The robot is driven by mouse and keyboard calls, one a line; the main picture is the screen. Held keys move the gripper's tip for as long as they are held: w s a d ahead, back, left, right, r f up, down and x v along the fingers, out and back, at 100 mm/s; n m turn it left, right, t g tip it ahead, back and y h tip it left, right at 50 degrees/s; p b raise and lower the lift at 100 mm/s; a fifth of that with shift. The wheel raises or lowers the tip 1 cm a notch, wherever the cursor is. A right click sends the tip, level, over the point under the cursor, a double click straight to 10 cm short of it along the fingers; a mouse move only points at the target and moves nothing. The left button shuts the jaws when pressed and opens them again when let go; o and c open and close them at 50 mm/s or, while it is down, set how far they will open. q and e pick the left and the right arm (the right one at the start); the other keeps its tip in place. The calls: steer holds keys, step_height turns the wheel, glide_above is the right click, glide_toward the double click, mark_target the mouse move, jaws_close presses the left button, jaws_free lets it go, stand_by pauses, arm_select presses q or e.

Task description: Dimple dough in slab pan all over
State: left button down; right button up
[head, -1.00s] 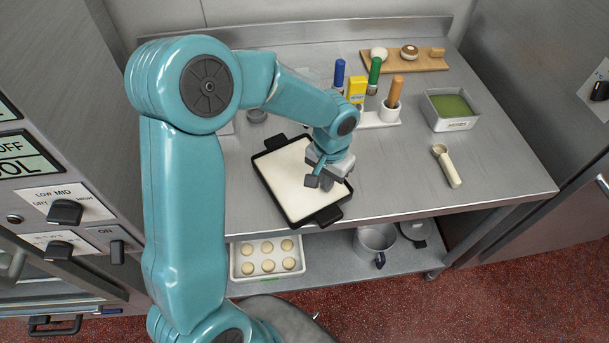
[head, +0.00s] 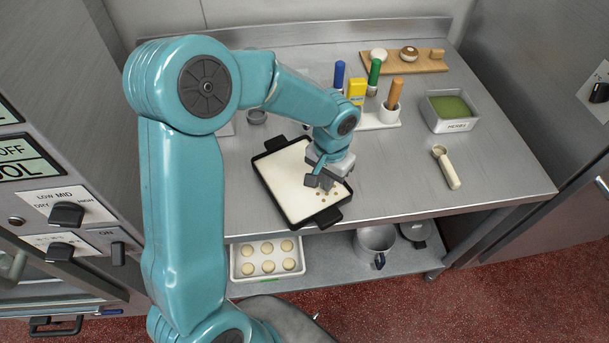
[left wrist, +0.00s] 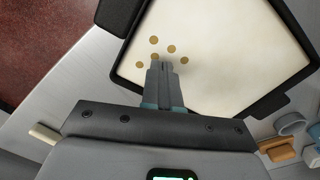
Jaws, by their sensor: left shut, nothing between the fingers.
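The pale dough (head: 288,176) fills a black slab pan (head: 271,196) with two handles, on the steel table. Several small brown dimples (head: 318,194) mark the dough in the pan's near right part. They also show in the left wrist view (left wrist: 171,49), clustered around the fingertips. My left gripper (head: 326,186) is shut with nothing in it. Its fingers (left wrist: 162,66) point down at the dough beside the dimples; I cannot tell whether the tips touch it. The rest of the dough surface looks smooth. My right gripper is not in view.
Behind the pan stand a white holder (head: 384,120) with colored-handled tools and a yellow box (head: 357,90). A herb container (head: 450,112) and a cream scoop (head: 447,167) are to the right. A tray of dough rounds (head: 247,262) sits on the lower shelf.

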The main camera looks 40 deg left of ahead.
mark_target(300, 203)
arm_select(q)
step_height(300, 203, up, 2)
steer(key=shift+r+p, duration=0.2)
steer(key=shift+p, duration=0.25)
steer(key=shift+f, duration=0.15)
steer(key=shift+s+a+b, duration=0.15)
steer(key=shift+s+b, duration=0.15)
steer(key=shift+s, duration=0.15)
steer(key=s, duration=0.1)
steer(key=s+a+b, duration=0.1)
steer(key=s, duration=0.3)
steer(key=shift+a, duration=0.35)
steer(key=shift+s+a, duration=0.1)
steer(key=shift+s, duration=0.45)
steer(key=shift+w, duration=0.1)
steer(key=shift+b, duration=0.3)
